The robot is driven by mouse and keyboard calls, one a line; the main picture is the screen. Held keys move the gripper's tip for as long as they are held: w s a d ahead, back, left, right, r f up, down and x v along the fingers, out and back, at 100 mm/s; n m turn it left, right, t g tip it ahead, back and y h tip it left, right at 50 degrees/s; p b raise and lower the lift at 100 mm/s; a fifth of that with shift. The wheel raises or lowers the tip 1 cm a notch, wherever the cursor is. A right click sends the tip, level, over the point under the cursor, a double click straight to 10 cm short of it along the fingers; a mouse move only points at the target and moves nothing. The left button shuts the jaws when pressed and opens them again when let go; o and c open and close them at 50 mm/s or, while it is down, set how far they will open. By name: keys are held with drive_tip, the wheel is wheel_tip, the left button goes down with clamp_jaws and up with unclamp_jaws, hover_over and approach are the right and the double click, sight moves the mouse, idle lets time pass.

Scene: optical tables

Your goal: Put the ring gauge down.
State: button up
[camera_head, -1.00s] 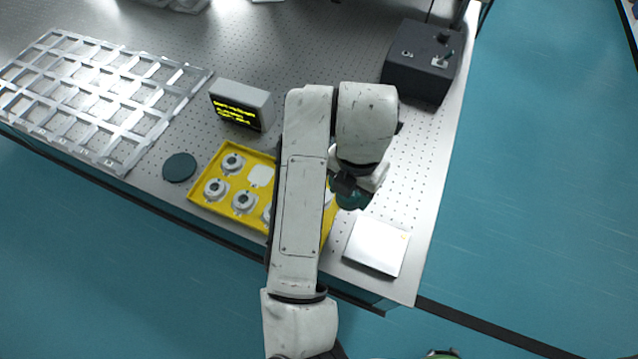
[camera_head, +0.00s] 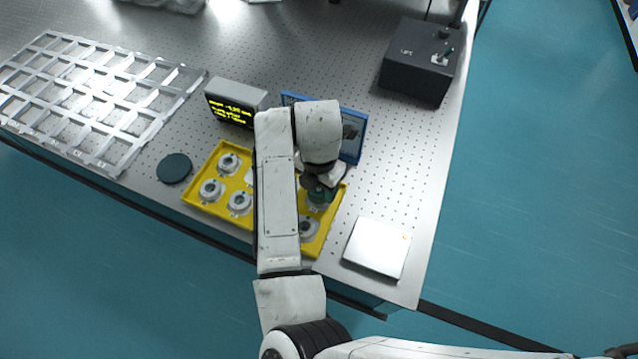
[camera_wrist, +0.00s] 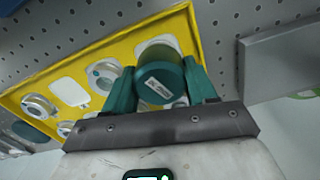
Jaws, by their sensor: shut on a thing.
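My gripper (camera_wrist: 160,88) is shut on a dark teal round piece with a white label (camera_wrist: 158,82), which I take to be the ring gauge. It sits between the two teal fingers. In the head view the gripper (camera_head: 318,190) holds it over the right part of the yellow tray (camera_head: 208,205). In the wrist view the tray (camera_wrist: 100,48) lies beneath, with a white pad partly hidden behind the held piece. I cannot tell whether the piece touches the tray.
The tray holds several white ring-shaped parts (camera_head: 240,203). A white flat box (camera_head: 376,248) is right of it, a dark disc (camera_head: 174,168) left. A display box (camera_head: 235,103), a blue-framed item (camera_head: 352,147) and a dark control box (camera_head: 418,62) stand behind. A metal grid rack (camera_head: 90,100) lies left.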

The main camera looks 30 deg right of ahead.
drive_tip(key=o, duration=1.3)
drive_tip(key=shift+f, duration=0.15)
wheel_tip(320, 180, up, 12)
drive_tip(key=shift+r+p, duration=0.2)
drive_tip(key=shift+p, duration=0.55)
